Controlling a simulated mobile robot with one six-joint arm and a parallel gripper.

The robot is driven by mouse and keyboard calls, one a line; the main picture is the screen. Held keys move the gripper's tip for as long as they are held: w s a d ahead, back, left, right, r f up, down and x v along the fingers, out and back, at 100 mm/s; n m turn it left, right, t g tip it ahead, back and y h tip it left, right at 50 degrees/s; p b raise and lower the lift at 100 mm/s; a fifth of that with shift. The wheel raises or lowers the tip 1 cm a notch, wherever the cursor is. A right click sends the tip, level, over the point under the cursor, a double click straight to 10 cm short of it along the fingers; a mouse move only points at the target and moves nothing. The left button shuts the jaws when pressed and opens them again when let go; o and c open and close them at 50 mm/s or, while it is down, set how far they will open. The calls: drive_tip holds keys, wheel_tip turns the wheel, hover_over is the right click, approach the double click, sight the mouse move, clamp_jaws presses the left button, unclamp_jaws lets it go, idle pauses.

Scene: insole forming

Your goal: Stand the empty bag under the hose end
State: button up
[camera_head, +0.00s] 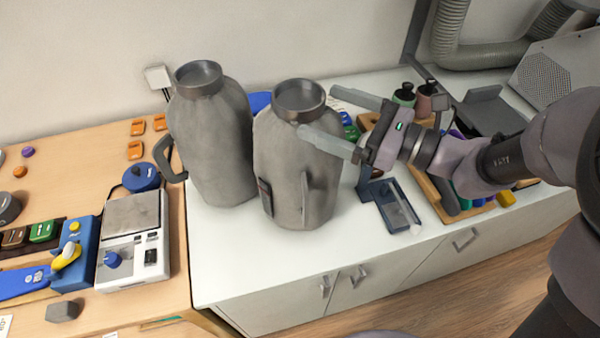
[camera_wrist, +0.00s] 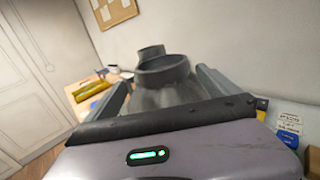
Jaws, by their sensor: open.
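Two grey bags with round metal-like collars stand upright on the white counter. The left bag (camera_head: 212,140) has a dark loop handle. The right bag (camera_head: 290,180) is nearer to me and has a strap-like handle on its front. I cannot tell which is empty. My gripper (camera_head: 317,112) is open, with one finger in front of the right bag's upper body and the other behind it. In the wrist view, the near bag's collar (camera_wrist: 162,72) shows between the fingers; contact is unclear. A grey ribbed hose (camera_head: 445,40) runs at the top right; its open end is not clearly seen.
Left of the bags is a wooden table with a scale (camera_head: 132,240) and a blue device (camera_head: 75,262). A dark blue tray (camera_head: 380,212) lies right of the near bag. Small bottles (camera_head: 404,95) and a wooden rack (camera_head: 435,195) crowd the counter under my arm. The counter front is clear.

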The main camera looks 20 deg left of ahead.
sight(299, 93)
drive_tip(key=x, duration=0.2)
drive_tip(key=b+x, duration=0.1)
drive_tip(key=x, duration=0.3)
drive_tip(key=shift+w+a+r, duration=0.25)
drive_tip(key=shift+w+r, duration=0.05)
drive_tip(key=shift+w, duration=0.05)
drive_tip(key=shift+d, duration=0.1)
drive_tip(key=c, duration=1.8)
drive_tip(key=shift+r, duration=0.1)
drive_tip(key=shift+c, duration=0.8)
drive_tip(key=shift+r, duration=0.1)
